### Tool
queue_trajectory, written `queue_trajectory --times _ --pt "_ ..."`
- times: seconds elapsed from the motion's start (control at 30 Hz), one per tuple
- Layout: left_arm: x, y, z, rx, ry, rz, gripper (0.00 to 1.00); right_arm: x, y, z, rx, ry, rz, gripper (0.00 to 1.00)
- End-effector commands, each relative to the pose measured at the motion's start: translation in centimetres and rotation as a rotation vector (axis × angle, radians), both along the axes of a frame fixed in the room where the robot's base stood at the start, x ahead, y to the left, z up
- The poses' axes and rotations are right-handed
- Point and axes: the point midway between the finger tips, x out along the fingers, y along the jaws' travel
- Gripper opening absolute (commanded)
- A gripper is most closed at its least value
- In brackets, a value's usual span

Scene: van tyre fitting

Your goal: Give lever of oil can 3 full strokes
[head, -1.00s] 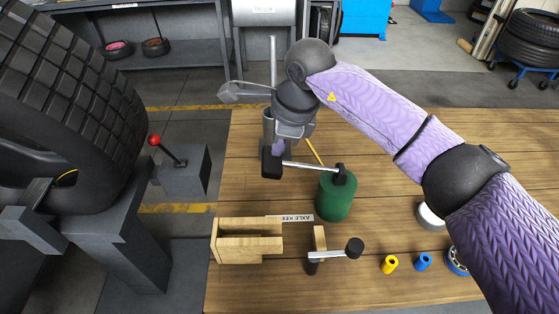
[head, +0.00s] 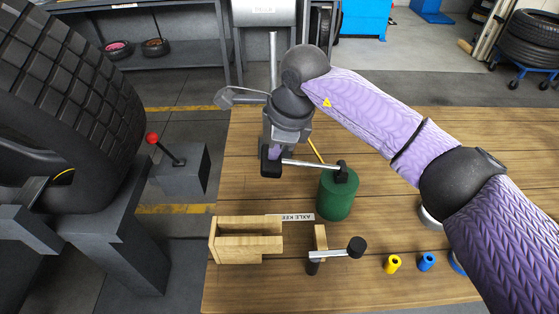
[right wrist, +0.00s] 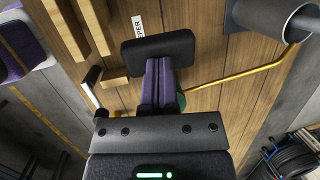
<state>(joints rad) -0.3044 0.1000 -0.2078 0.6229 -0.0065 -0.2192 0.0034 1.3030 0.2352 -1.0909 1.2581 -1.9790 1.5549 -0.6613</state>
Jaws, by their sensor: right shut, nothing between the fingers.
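The green oil can (head: 338,198) stands on the wooden bench. Its silver lever (head: 308,164) runs left from a black pivot on top, tilted slightly up toward its outer end. A black pad (head: 271,167) shows at that end, and it also shows in the right wrist view (right wrist: 158,50). My right gripper (head: 273,153) is shut and empty, with its purple fingertips (right wrist: 158,82) at the pad. I cannot tell whether they touch it. The can's thin yellow spout (head: 315,150) points away behind it; the gripper mostly hides the can in the wrist view. My left gripper is not in view.
A wooden holder (head: 247,252) and a small crank-handled tool (head: 337,253) are in front of the can. A yellow sleeve (head: 393,264) and blue sleeve (head: 427,262) lie to the right. A large tyre (head: 62,120) and red-knobbed lever (head: 152,138) stand left.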

Motion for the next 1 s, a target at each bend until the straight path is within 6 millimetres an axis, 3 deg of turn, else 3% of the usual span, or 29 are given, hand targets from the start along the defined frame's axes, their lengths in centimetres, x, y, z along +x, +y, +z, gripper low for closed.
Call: queue_trajectory --times 0.33,0.73,1.0 --pt "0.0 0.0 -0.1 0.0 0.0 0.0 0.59 0.0 0.0 -0.2 0.0 0.0 0.0 0.0" --pt "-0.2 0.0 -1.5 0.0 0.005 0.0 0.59 0.0 0.5 -2.0 0.001 0.0 0.0 0.0" --pt "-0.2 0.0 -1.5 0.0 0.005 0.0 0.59 0.0 0.6 -1.9 0.001 0.0 0.0 0.0"
